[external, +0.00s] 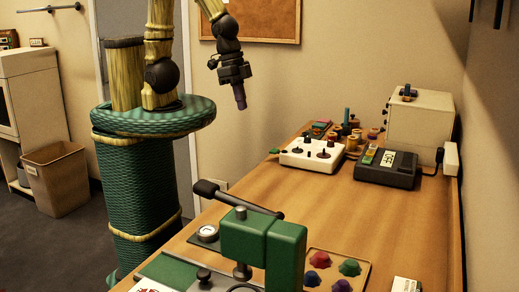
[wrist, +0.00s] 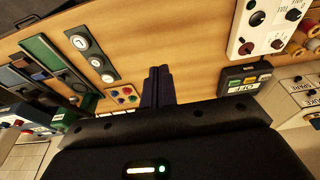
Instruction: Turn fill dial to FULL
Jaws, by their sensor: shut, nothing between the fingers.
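My gripper (external: 240,102) hangs in the air above the table's far left side, pointing down, with its fingers shut and empty. Its closed purple fingers show in the wrist view (wrist: 158,87). A white control box (external: 312,155) with several dark knobs stands on the table, to the right of and below my gripper in the picture. It also shows at the top right of the wrist view (wrist: 240,47).
A dark device (external: 385,170) with coloured buttons sits right of the control box. A beige box (external: 420,118) with a top knob stands behind it. A green press (external: 262,240) with a lever and a tray of coloured knobs (external: 336,262) are in front. The middle tabletop is clear.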

